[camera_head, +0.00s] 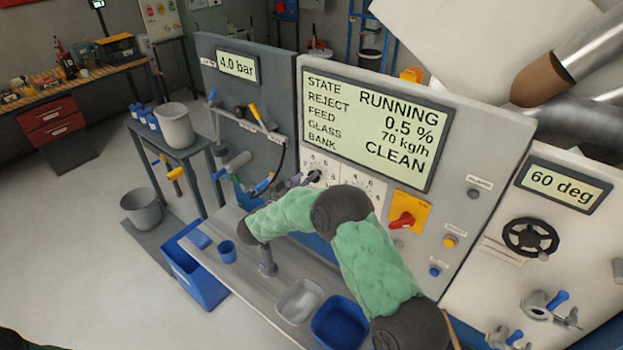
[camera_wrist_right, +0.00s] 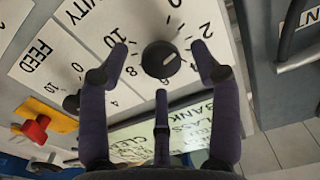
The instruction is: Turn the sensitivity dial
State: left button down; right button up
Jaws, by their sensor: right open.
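The sensitivity dial (camera_wrist_right: 161,59) is a round black knob with a pale pointer mark, on a white numbered plate whose label shows only as "VITY" in the wrist view. My right gripper (camera_wrist_right: 160,62) is open, with one dark finger on each side of the knob and a third finger below it. Gaps show between the fingers and the knob, so it is not gripped. In the head view my right gripper (camera_head: 300,181) is at the left white scale plate (camera_head: 319,161), and largely covers the dial. My left gripper is out of view.
A feed scale plate (camera_wrist_right: 40,62) lies beside the dial. A red switch on a yellow plate (camera_head: 409,212) is to the right on the panel. The display (camera_head: 375,128) above reads RUNNING, reject 0.5 %. A blue container (camera_head: 340,325) and grey bowl (camera_head: 299,301) stand below my right arm.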

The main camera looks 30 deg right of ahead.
jog(key=shift+x, duration=1.1)
jog(key=c, duration=1.1)
jog(key=shift+c, duration=0.2)
jog(key=shift+f, duration=0.2)
